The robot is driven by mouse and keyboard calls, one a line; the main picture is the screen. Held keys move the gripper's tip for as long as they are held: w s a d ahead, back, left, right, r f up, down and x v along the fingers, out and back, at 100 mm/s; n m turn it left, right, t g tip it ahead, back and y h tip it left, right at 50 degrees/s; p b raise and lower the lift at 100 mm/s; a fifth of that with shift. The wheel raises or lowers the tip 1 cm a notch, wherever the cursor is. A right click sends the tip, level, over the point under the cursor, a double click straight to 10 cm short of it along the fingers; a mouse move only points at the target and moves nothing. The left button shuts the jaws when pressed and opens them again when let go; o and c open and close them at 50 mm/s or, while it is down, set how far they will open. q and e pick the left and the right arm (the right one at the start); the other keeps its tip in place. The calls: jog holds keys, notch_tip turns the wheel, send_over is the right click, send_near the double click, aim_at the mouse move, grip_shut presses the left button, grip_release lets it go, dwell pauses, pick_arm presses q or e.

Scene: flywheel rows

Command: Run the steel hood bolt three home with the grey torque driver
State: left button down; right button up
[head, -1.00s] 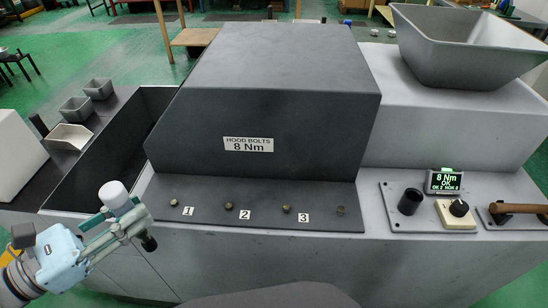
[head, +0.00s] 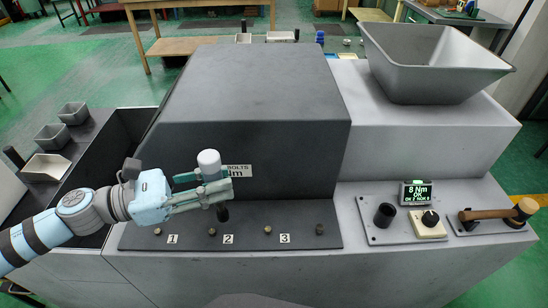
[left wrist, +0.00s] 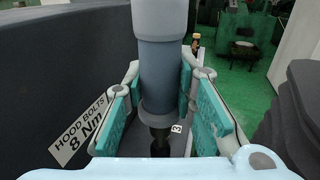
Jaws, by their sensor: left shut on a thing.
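My left gripper (head: 212,193) is shut around the grey torque driver (head: 208,162), held upright with its pale cap on top and dark tip below. The driver (left wrist: 162,70) stands between the teal finger pads in the left wrist view. In the head view its tip is over the ledge, near the bolt by label 2; I cannot tell its height. My right gripper is out of view.
Bolts one (head: 157,231) and two (head: 212,231) and an unlabelled darker round piece (head: 320,229) share the ledge. The dark hood (head: 265,110) rises behind. A display (head: 417,193) reads 8 Nm, OK 2, NOK 0. A mallet (head: 498,213) lies at right.

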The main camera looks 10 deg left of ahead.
pick_arm(q)
jog(key=w+d+m+g+h+p, duration=0.1)
jog(key=w+d+m+g+p, duration=0.1)
jog(key=d+p, duration=0.6)
jog(key=shift+w+d+m+g+h+p, duration=0.25)
jog(key=shift+w+m+g+h+p, duration=0.15)
jog(key=shift+w+g, duration=0.55)
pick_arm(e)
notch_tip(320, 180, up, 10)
pick_arm(q)
jog(key=shift+s+f, duration=0.1)
jog(key=shift+f, duration=0.05)
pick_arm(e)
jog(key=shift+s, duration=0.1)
pick_arm(q)
notch_tip(320, 180, down, 6)
jog(key=b, duration=0.7)
jog(key=shift+b, duration=0.3)
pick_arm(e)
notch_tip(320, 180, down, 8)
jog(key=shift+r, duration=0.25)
pick_arm(q)
jog(key=shift+f, duration=0.1)
jog(key=shift+f+b, duration=0.1)
jog(key=shift+b, duration=0.25)
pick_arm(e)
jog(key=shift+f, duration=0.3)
